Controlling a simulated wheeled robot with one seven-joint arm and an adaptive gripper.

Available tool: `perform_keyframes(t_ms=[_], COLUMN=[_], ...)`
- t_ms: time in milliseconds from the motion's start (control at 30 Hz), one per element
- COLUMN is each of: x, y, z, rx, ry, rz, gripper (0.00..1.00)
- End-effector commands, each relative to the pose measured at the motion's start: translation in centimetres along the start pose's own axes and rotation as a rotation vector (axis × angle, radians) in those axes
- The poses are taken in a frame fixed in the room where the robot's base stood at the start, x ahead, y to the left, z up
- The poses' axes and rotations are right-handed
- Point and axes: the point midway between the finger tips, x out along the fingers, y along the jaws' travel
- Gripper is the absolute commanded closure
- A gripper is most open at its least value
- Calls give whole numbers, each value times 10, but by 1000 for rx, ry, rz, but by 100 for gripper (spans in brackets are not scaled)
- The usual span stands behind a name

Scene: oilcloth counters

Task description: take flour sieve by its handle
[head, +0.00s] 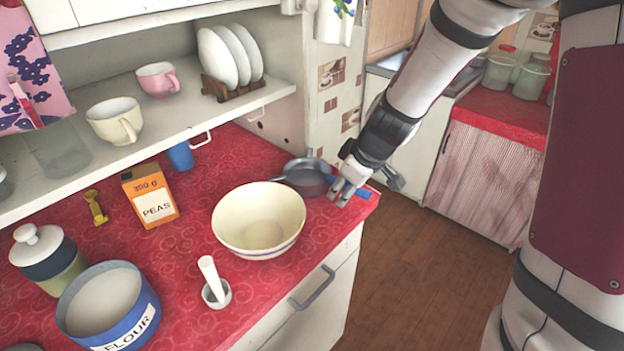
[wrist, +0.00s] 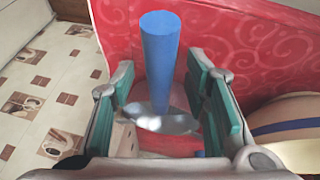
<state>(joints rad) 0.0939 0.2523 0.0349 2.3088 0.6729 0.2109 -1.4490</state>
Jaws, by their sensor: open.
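The flour sieve appears to be the grey, round, shallow metal piece (head: 306,176) with a blue handle at the counter's right end, behind the cream bowl. Its blue handle (head: 363,193) shows beside my gripper (head: 346,188), close to the counter's edge. In the wrist view the blue handle (wrist: 160,55) lies between the two green-padded fingers of my gripper (wrist: 166,95), with shiny metal below it. My gripper is open, and a gap shows on both sides of the handle. My fingers partly hide the handle in the head view.
A cream bowl (head: 258,222) stands just left of my gripper. A mortar with pestle (head: 216,290), a blue FLOUR tin (head: 110,308) and an orange PEAS box (head: 150,195) stand farther left. A shelf (head: 150,140) with cups and plates overhangs the back. Open floor lies right of the counter.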

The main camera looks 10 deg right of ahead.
Motion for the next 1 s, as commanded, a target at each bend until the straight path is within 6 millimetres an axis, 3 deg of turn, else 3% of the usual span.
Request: perform_keyframes(t_ms=[933, 1000], x=[4, 4], y=[-1, -1], z=[2, 2], rx=[0, 0], ry=[0, 0], rz=[0, 0], gripper=[58, 72])
